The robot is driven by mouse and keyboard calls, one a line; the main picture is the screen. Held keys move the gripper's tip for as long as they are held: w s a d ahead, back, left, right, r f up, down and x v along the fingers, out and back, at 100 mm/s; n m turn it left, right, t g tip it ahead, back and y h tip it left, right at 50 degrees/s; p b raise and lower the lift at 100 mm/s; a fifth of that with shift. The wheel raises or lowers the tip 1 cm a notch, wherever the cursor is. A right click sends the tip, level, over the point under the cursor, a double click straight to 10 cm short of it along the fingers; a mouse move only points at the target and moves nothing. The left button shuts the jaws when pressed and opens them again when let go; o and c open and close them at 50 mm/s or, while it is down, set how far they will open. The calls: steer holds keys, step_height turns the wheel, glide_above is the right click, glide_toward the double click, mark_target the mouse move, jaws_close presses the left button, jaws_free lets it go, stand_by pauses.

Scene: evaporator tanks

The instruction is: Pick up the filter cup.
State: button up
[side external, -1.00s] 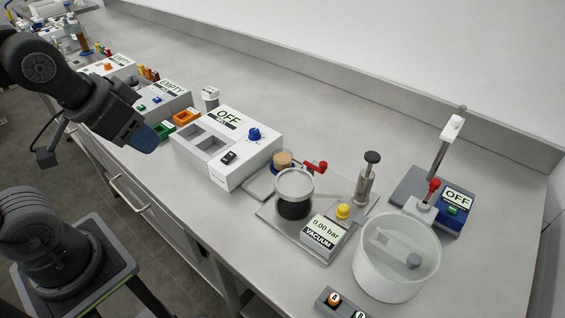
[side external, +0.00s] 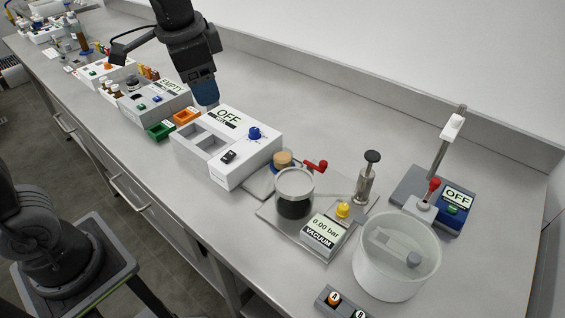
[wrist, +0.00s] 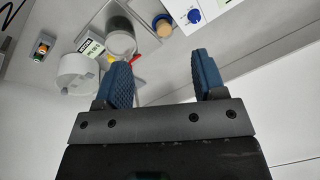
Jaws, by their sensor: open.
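No object is labelled as the filter cup. A clear round cup with a dark bottom (side external: 294,196) stands on the vacuum plate at the centre of the side view and may be it. It also shows at the top of the wrist view (wrist: 121,38). A small tan-topped vessel (side external: 283,159) stands just behind it, and is in the wrist view too (wrist: 162,25). My gripper (side external: 208,102) is above the bench behind the white OFF box, well left of the cup. Its two blue fingers (wrist: 164,76) are apart with nothing between them.
The white OFF box (side external: 235,140) stands between my gripper and the vacuum plate (side external: 270,217). A valve post (side external: 367,180), a large clear tank (side external: 395,280) and a stand (side external: 445,150) are to the right. The bench behind them is clear.

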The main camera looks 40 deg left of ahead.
steer(key=w+d+f+m+g+y, duration=0.1)
steer(key=w+d+f+m, duration=0.1)
steer(key=w, duration=0.4)
steer(key=w+d+f+m+g+y, duration=0.1)
steer(key=w+d+f+m, duration=0.1)
steer(key=w, duration=0.3)
steer(key=m+g+y, duration=0.1)
steer(key=m+g, duration=0.1)
steer(key=m, duration=0.2)
glide_toward(283, 152)
steer(key=x, duration=0.3)
steer(key=s+x, duration=0.1)
steer(key=x, duration=0.2)
steer(key=s+d+x, duration=0.1)
steer(key=x, duration=0.2)
steer(key=c, duration=0.7)
steer(key=shift+w+r, duration=0.1)
steer(key=shift+r, duration=0.4)
step_height(283, 152, up, 9)
steer(key=s+d+r, duration=0.1)
steer(key=s+d, duration=0.1)
steer(key=d, duration=0.1)
steer(key=s+d+r, duration=0.1)
steer(key=s+d, duration=0.2)
steer(key=s+d+r, duration=0.2)
steer(key=s+d, duration=0.1)
steer(key=d, duration=0.1)
steer(key=shift+s+d+r, duration=0.1)
steer(key=shift+s, duration=0.1)
